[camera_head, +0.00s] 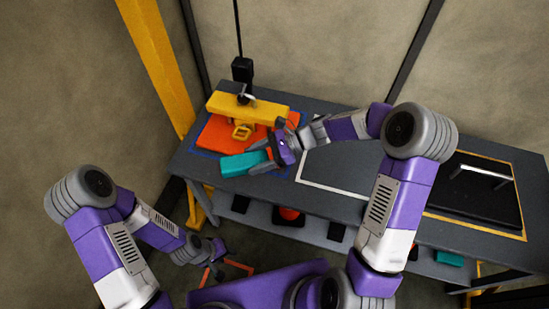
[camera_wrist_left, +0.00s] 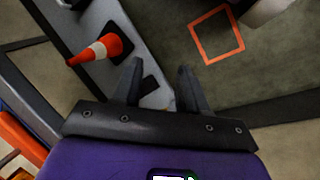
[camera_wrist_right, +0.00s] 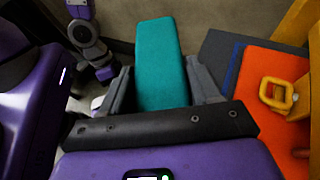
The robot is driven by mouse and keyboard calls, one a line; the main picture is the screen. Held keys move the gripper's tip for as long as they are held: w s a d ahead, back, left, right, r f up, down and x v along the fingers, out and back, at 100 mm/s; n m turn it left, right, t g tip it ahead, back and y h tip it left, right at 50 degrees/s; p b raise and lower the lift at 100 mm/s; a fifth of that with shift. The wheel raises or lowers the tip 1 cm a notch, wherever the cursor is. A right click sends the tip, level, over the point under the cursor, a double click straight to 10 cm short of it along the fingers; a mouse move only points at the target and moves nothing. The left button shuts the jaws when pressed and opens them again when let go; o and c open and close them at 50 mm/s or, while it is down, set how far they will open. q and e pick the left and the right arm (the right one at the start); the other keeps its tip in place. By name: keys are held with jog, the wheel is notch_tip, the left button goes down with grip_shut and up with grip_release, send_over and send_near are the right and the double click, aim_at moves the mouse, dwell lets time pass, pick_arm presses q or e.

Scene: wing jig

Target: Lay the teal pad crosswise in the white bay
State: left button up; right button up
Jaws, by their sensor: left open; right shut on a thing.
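The teal pad (camera_head: 240,164) is a long flat block. My right gripper (camera_wrist_right: 160,68) is shut on it, with one finger on each side, near the table's front left edge. The pad also fills the space between the fingers in the right wrist view (camera_wrist_right: 161,40). The white bay (camera_head: 330,188) is a white outline on the grey tabletop, right of the pad; my right arm hides part of it. My left gripper (camera_wrist_left: 160,70) is open and empty, low in front of the table, and shows small in the head view (camera_head: 218,248).
An orange slab (camera_head: 212,137) in a blue outline carries a yellow block (camera_head: 235,106) under a black hanging hoist (camera_head: 242,70). A black panel (camera_head: 480,185) lies in a yellow outline at right. A traffic cone (camera_wrist_left: 100,49) stands on the lower shelf. An orange square (camera_wrist_left: 240,48) marks the floor.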

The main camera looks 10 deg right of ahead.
jog(key=shift+a+r+n+g, duration=0.3)
jog(key=shift+a, duration=0.35)
pick_arm(q)
jog(key=shift+o, duration=0.9)
pick_arm(e)
jog(key=shift+a+r+g, duration=0.15)
jog(key=shift+a+g, duration=0.1)
jog(key=shift+g, duration=0.05)
pick_arm(q)
jog(key=o, duration=0.5)
pick_arm(e)
jog(key=shift+a+r+n, duration=0.1)
jog(key=shift+n, duration=0.2)
pick_arm(q)
jog(key=shift+o, duration=0.9)
jog(key=shift+w+r, duration=0.15)
jog(key=shift+w, duration=0.2)
jog(key=n+h, duration=0.5)
jog(key=n, duration=1.1)
send_near(228, 165)
jog(key=x, duration=1)
jog(key=shift+d, duration=0.1)
